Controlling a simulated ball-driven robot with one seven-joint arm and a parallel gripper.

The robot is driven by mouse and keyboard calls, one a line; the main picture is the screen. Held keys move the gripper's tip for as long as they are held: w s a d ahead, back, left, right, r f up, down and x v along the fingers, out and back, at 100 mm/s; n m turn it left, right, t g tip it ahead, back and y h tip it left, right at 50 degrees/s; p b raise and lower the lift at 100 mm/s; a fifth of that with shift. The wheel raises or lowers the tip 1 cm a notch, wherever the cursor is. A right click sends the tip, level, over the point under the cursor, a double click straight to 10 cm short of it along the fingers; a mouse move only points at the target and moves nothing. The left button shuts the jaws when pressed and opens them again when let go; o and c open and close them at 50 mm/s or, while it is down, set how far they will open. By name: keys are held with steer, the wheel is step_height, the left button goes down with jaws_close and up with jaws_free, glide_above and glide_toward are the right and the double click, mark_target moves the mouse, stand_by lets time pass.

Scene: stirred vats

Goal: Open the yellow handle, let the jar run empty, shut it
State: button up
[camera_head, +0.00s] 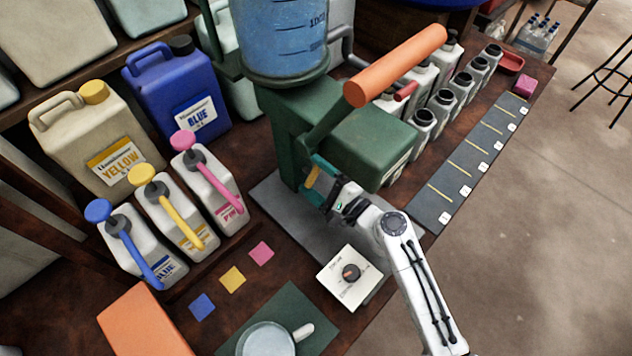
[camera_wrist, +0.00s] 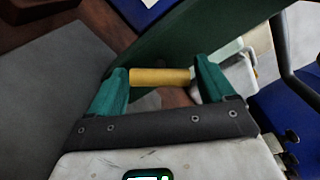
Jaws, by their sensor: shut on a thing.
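The yellow handle (camera_head: 313,176) is a short bar on the green stand (camera_head: 290,135), low on its front. It also shows in the wrist view (camera_wrist: 160,77), lying across between my two teal fingers. My gripper (camera_head: 322,188) is shut on the yellow handle, one finger at each end of it. The jar (camera_head: 286,40) is clear, with dark volume marks, and holds blue liquid in the part I see. Its top is cut off by the picture edge, so I cannot tell the full level. I see no stream of liquid; the outlet is hidden.
A thick orange lever (camera_head: 395,65) reaches out above my gripper beside a green housing (camera_head: 372,143). A white box with a dial (camera_head: 350,277) stands just in front. Pump bottles (camera_head: 170,215) are at left, small grey bottles (camera_head: 440,105) at right. A mug (camera_head: 266,340) stands at the front.

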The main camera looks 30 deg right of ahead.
steer(key=n+b, duration=0.3)
steer(key=n, duration=0.1)
steer(key=shift+n, duration=0.4)
steer(key=shift+b, duration=0.3)
steer(key=o, duration=0.9)
steer(key=b+v, duration=0.2)
steer(key=v, duration=0.8)
steer(key=shift+f, duration=0.1)
steer(key=shift+s+d, duration=0.15)
steer(key=shift+s, duration=0.25)
